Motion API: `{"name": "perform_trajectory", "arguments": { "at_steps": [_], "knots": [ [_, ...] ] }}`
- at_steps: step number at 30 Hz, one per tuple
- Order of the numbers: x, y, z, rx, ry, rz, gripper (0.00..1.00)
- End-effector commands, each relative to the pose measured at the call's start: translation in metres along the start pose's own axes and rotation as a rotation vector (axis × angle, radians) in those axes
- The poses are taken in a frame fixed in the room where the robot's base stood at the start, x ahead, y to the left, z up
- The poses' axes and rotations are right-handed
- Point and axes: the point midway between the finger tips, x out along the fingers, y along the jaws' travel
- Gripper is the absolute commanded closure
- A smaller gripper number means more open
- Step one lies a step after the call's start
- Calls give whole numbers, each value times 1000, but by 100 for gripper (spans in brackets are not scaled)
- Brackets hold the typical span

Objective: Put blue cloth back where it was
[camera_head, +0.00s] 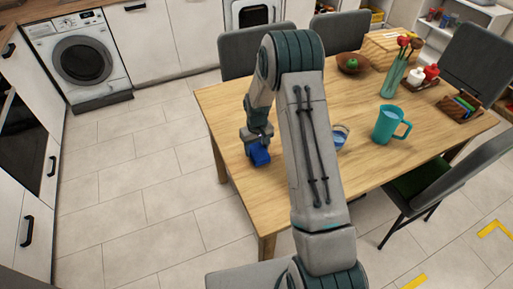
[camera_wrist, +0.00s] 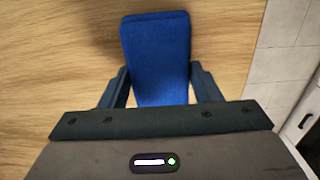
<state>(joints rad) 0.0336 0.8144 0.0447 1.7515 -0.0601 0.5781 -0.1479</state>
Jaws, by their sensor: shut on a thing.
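The blue cloth (camera_wrist: 157,55) is a compact dark-blue block in the wrist view, between the two fingers of my gripper (camera_wrist: 160,88). My gripper is shut on it, with a finger against each side. In the head view the blue cloth (camera_head: 259,155) shows under my gripper (camera_head: 257,146), over the left edge area of the wooden table (camera_head: 226,97). Whether the cloth touches the tabletop or hangs just above it, I cannot tell. My arm hides part of the table's middle.
On the table are a teal mug (camera_head: 389,125), a partly hidden bowl (camera_head: 342,135), a vase with flowers (camera_head: 396,75), a brown bowl (camera_head: 351,63) and a wooden holder (camera_head: 459,106). Chairs stand around it. The tiled floor (camera_head: 140,180) at left is clear.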

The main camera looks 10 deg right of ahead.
Motion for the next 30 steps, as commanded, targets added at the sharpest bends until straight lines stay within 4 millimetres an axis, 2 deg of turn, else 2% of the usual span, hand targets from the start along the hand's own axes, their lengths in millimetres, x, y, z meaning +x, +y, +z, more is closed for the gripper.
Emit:
{"name": "perform_trajectory", "arguments": {
  "at_steps": [4, 15, 16, 18, 30],
  "knots": [
    [10, 0, 0, -1, 1, 0, 68],
    [16, 0, 0, -1, 1, 0, 68],
    [14, 0, 0, -1, 2, 0, 37],
    [14, 0, 0, -1, 1, 0, 21],
    [8, 0, 0, -1, 2, 0, 21]
  ]
}}
